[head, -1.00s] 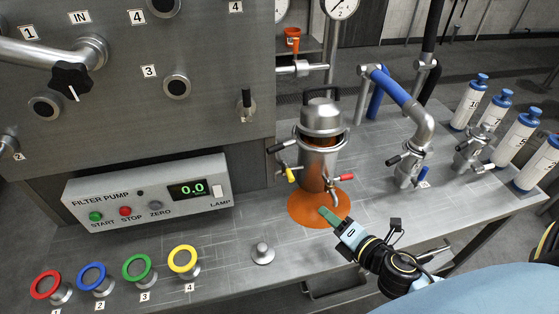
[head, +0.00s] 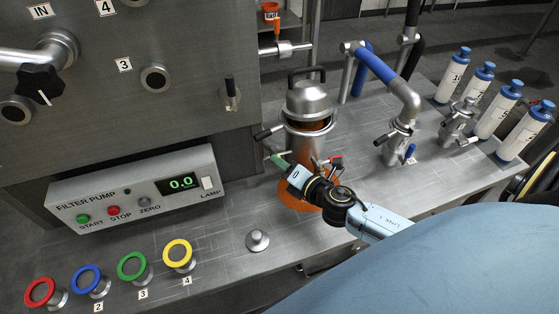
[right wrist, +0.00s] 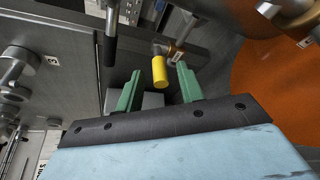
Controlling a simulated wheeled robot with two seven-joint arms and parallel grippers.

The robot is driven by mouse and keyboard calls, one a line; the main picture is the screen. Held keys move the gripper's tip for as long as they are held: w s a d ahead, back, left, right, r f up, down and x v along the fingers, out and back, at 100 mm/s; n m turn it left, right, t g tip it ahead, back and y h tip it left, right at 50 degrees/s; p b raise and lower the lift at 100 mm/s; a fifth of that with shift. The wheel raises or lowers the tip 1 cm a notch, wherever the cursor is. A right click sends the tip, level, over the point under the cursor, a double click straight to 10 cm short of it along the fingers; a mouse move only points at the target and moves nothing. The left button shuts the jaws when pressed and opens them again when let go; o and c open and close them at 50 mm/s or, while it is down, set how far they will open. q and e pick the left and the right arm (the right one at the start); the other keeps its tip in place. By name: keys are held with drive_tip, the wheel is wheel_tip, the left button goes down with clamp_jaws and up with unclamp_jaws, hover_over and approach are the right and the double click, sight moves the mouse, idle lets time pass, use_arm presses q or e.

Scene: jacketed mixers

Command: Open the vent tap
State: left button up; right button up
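A steel mixer vessel (head: 309,102) with a domed lid and some orange-brown contents stands on the bench. In the right wrist view a small tap with a yellow handle (right wrist: 160,71) sits low on a metal fitting with a tag too small to read. I cannot tell from a label whether it is the vent tap. My right gripper (head: 277,160) is at the vessel's left side, hiding this tap in the head view. In the right wrist view its green fingers (right wrist: 160,70) are open, with the yellow handle between them, apparently untouched. My left gripper is out of view.
A red-handled tap (head: 336,161) and a black-handled lever (head: 266,133) are close to my gripper. An orange patch (head: 293,199) lies under the vessel. A filter pump box (head: 130,190) stands left; bottles (head: 497,113) stand right.

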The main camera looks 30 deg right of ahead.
drive_tip(key=shift+x, duration=1.1)
clamp_jaws()
